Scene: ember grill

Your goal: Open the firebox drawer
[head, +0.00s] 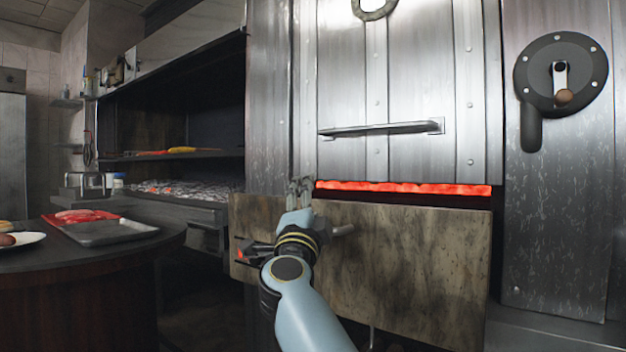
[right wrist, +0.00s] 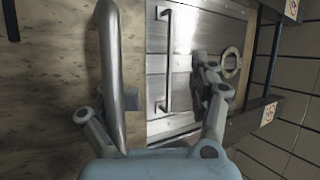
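The firebox drawer (head: 400,262) has a broad, stained, mottled front below the steel door in the head view. A strip of glowing red embers (head: 405,188) shows above its top edge; how far the drawer stands out is hard to tell. Its bar handle (head: 343,230) is mostly hidden behind my right wrist. My right gripper (head: 300,190) is at the drawer's upper left, fingers spread. In the right wrist view the handle (right wrist: 112,60) runs close beside the left finger, which it partly covers; the right finger (right wrist: 210,95) stands apart from it. My left gripper is not in view.
The steel door (head: 400,80) above has its own horizontal handle (head: 382,128). A round crank plate (head: 560,80) is at right. An open grill with coals (head: 180,187) is at left. A dark table (head: 150,248) holds a tray (head: 108,232) and red board at front left.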

